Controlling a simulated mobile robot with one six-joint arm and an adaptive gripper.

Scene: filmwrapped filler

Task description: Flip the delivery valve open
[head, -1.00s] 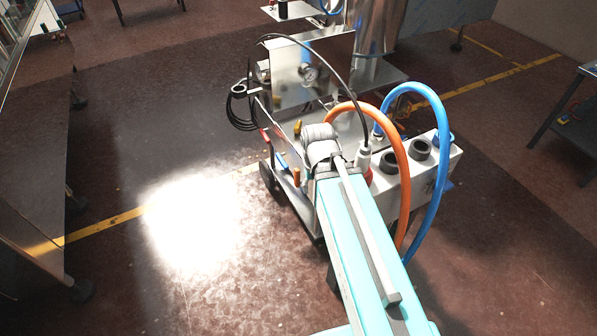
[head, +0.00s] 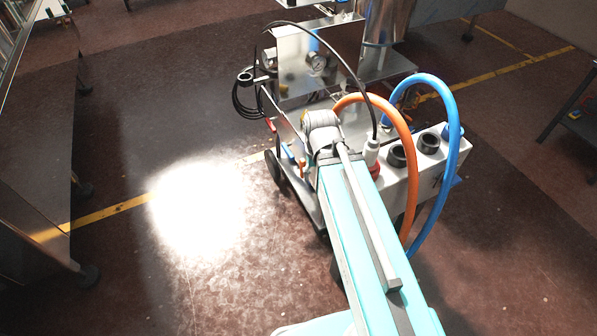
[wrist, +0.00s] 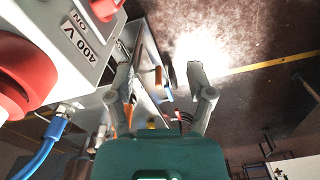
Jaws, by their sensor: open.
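My gripper (wrist: 160,78) is open in the wrist view, its two grey fingers apart. Between and beyond them, a small upright orange piece (wrist: 158,76) and a blue piece show at the side of the machine cart. I see no contact with the fingers. A small orange piece (head: 302,162) also shows beside my arm's wrist in the head view; whether either is the delivery valve's lever I cannot tell. My arm hides the gripper and part of the cart (head: 312,208) in the head view.
A grey box with black round sockets (head: 428,143) stands right of my arm, with an orange hose (head: 408,150) and a blue hose (head: 452,150) arching close by. In the wrist view, a red plug (wrist: 25,70) is near at left. Open floor (head: 130,270) lies left.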

